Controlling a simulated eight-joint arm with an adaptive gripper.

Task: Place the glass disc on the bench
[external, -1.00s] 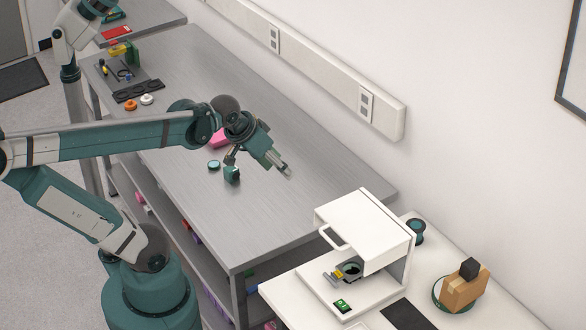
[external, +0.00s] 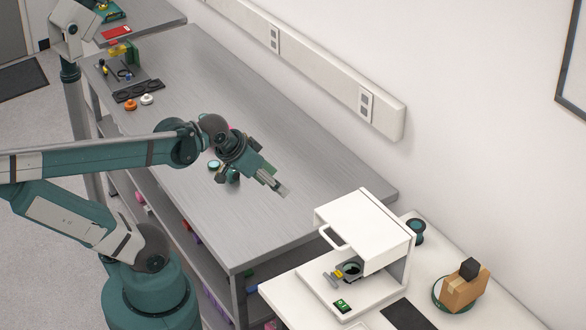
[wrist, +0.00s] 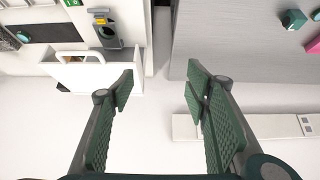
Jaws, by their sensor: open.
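My gripper (external: 276,187) is open and empty, in the air over the right part of the grey bench (external: 270,135). In the wrist view my gripper (wrist: 162,90) shows its two green fingers wide apart with nothing between them. I cannot tell which of these is the glass disc.
A dark green block (external: 233,175) stands on the bench, partly behind my gripper; the wrist view shows a pink item (wrist: 314,46) near it. The bench's far right part is clear.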

